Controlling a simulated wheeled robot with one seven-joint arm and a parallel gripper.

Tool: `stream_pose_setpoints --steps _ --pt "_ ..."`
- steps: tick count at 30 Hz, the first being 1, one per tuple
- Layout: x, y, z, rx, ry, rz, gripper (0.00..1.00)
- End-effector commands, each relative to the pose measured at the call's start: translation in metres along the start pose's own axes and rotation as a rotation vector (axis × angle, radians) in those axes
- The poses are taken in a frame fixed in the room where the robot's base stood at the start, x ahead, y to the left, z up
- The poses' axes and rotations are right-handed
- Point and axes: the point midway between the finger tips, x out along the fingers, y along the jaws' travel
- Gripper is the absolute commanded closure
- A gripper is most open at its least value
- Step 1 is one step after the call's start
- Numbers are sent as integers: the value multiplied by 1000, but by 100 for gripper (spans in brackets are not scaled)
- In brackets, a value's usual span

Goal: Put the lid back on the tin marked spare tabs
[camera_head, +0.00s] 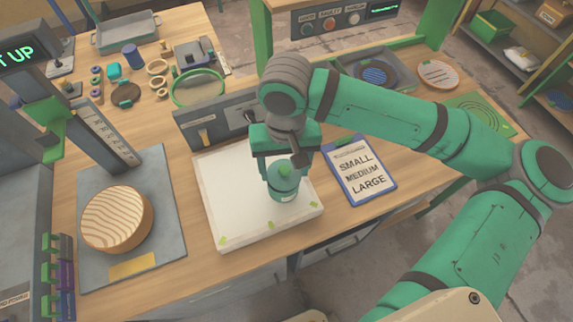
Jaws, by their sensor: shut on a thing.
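My gripper (284,165) points down over the white board (235,215) and is shut on a green knob at the top of a small teal round piece, which looks like the lid (284,178). Just below the lid is a teal tin body with a pale band (287,196), near the right part of the board. From this angle I cannot tell whether the lid is seated on the tin or held just above it. The writing on the tin is too small to read, and the gripper hides part of it.
A clipboard listing small, medium, large (360,175) lies right of the board. A round wooden block (117,218) sits on a grey plate at left. A grey panel (215,122) stands behind the board. Rings and small parts (155,68) lie at back left.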

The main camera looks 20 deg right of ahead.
Motion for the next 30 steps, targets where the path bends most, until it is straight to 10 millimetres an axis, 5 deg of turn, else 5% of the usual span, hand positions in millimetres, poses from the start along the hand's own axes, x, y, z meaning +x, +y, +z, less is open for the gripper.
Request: stream_pose_setpoints --steps 30 --pt "0 -3 1 2 1 1 57"
